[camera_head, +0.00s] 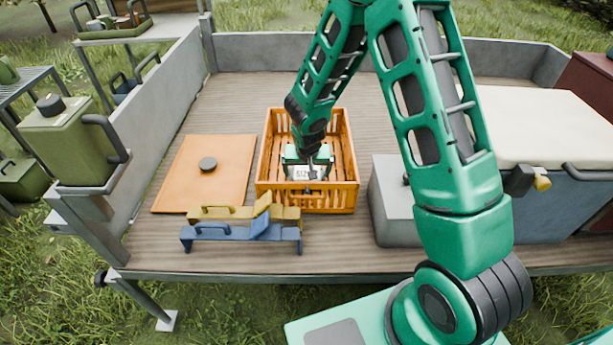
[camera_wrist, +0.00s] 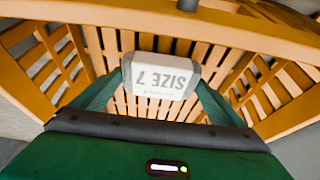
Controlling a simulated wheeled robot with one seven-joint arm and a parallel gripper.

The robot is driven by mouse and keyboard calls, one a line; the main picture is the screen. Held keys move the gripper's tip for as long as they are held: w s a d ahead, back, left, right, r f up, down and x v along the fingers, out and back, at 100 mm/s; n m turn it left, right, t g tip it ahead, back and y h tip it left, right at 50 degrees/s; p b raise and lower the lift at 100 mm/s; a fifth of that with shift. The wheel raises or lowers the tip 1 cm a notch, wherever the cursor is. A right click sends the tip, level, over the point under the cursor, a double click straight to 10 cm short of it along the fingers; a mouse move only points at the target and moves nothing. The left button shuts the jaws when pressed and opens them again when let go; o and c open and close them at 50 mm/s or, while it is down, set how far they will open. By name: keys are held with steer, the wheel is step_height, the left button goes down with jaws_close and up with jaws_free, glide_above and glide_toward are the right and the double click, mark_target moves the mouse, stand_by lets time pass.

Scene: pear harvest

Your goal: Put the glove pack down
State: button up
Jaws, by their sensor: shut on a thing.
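The glove pack is a small pale pack marked "SIZE 7" (camera_wrist: 160,82), upside down in the wrist view. It also shows in the head view as a white patch (camera_head: 302,173) below my wrist. My gripper (camera_head: 309,160) is shut on it, with one green finger on each side of the pack in the wrist view. The pack is over or inside an orange slatted crate (camera_head: 351,190), within its outline. I cannot tell whether it touches the crate floor, and my arm and gripper hide part of it.
The crate stands on a wooden trailer bed (camera_head: 225,105). Yellow (camera_head: 285,212) and blue (camera_head: 225,233) clamp-like tools lie in front. A grey box (camera_head: 393,205) stands at the right.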

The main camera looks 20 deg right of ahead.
step_height(320, 180, down, 2)
steer(key=shift+f, duration=0.1)
steer(key=o, duration=0.8)
steer(key=shift+c, duration=0.2)
steer(key=v, duration=1.2)
